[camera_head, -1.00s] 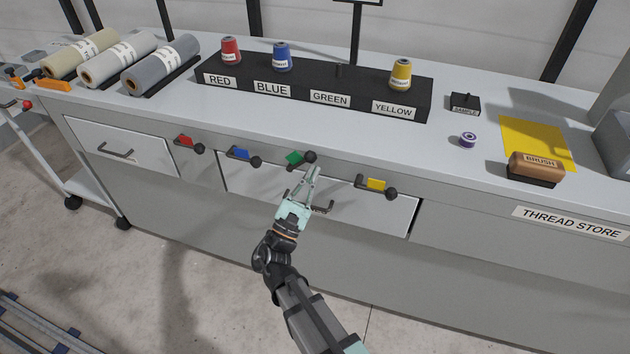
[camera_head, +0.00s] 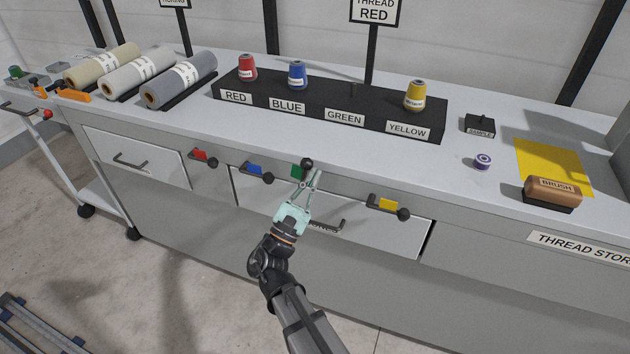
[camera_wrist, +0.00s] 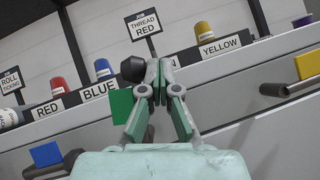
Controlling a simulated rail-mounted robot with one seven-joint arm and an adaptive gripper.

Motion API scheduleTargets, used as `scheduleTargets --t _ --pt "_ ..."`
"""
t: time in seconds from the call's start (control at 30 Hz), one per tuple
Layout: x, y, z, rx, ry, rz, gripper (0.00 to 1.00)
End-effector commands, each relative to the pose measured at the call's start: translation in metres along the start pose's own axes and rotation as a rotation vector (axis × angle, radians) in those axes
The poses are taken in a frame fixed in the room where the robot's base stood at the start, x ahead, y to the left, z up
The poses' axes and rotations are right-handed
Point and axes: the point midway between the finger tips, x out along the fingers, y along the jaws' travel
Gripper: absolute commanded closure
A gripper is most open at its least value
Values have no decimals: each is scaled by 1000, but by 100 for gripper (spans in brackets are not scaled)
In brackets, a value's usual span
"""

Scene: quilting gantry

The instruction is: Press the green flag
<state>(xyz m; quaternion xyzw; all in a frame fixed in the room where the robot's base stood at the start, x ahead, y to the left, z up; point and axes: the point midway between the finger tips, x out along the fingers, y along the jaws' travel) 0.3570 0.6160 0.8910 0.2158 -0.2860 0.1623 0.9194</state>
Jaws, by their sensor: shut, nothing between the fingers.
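The green flag (camera_head: 298,172) sits on a lever at the front of the bench. In the wrist view the flag (camera_wrist: 121,106) is just left of the fingers. Its lever's black ball knob (camera_head: 307,163) stands up above the flag, unlike the other levers, whose knobs sit to the lower right. My gripper (camera_head: 317,174) is at this lever, fingers pointing up. In the wrist view my gripper (camera_wrist: 158,65) is shut and empty, its fingertips against or very close to the knob (camera_wrist: 133,69); I cannot tell if they touch.
Red (camera_head: 200,155), blue (camera_head: 255,169) and yellow (camera_head: 388,205) flag levers line the bench front. A sign (camera_head: 375,12) reads "THREAD RED".

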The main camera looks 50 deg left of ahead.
Motion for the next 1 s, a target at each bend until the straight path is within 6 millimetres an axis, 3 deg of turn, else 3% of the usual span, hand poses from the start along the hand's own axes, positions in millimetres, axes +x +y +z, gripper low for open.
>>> scheduleTargets --t 0.63,0.93,1.0 --pt "-1 -1 -1 -1 0 0 100" --pt "-17 -36 -18 -7 -2 -7 100" --pt "-27 -43 -8 -6 -1 -5 100"
